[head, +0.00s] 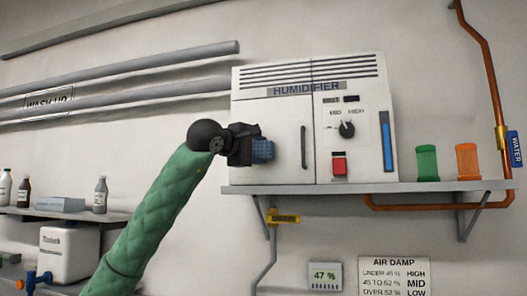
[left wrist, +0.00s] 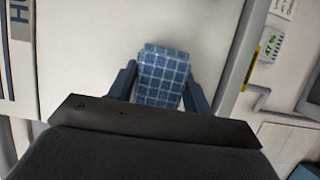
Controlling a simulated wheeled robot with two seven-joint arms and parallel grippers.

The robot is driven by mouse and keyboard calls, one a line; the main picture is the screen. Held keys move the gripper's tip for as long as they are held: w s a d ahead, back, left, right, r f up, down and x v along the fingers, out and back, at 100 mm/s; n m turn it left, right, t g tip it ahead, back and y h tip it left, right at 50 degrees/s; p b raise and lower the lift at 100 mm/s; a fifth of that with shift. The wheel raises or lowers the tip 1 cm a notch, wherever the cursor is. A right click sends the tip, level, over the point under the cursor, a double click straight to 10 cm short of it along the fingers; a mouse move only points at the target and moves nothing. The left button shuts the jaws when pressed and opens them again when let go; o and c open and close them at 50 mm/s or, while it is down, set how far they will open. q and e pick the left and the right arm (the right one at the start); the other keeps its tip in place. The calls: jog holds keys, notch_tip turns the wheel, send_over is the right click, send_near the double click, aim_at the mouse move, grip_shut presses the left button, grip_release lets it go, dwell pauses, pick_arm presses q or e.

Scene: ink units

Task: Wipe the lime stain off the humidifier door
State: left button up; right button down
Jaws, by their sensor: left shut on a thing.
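The humidifier (head: 350,80) is a white cabinet on a wall shelf, with a door (head: 284,118) on its left half and a dark vertical handle (head: 303,147). My left gripper (head: 258,150) is in front of the door's lower part, shut on a blue checked cloth (head: 264,151). In the left wrist view the cloth (left wrist: 162,78) sits between the two fingers, against or very close to the white door (left wrist: 95,50); I cannot tell if it touches. No lime stain shows on the visible door; the gripper and cloth hide part of it. My right gripper is not in view.
The shelf (head: 400,187) carries a green cup (head: 427,163) and an orange cup (head: 467,162) at the right. A control panel with a dial (head: 347,129) and red switch (head: 339,166) is beside the door. A copper pipe (head: 485,50) runs at the right.

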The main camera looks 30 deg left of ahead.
pick_arm(q)
jog(key=shift+s+a, duration=0.65)
jog(key=shift+a, duration=2.1)
jog(key=shift+w+d+r+p, duration=0.15)
jog(key=shift+d+r+p, duration=0.1)
jog(key=shift+d, duration=0.5)
jog(key=shift+w+d+r+p, duration=0.1)
jog(key=shift+w+d+r, duration=0.15)
jog(key=shift+d, duration=0.45)
jog(key=shift+w+d+r+p, duration=0.1)
jog(key=shift+d+r+p, duration=0.15)
jog(key=shift+d, duration=0.5)
jog(key=shift+w+d+r, duration=0.1)
jog(key=shift+w+d, duration=0.15)
jog(key=shift+d, duration=0.65)
jog(key=shift+w+d+f, duration=0.1)
jog(key=shift+w+d, duration=0.1)
jog(key=shift+d, duration=0.65)
jog(key=shift+w+d+r, duration=0.1)
jog(key=shift+w+d, duration=0.15)
jog(key=shift+d, duration=0.65)
jog(key=shift+s+d+b, duration=0.2)
jog(key=shift+s+b, duration=0.15)
jog(key=shift+s, duration=0.3)
jog(key=shift+s+d+b, duration=0.25)
jog(key=shift+s+b, duration=0.05)
jog(key=shift+s, duration=0.85)
jog(key=shift+s+d+b, duration=0.25)
jog(key=shift+s+b, duration=0.05)
jog(key=shift+s, duration=0.8)
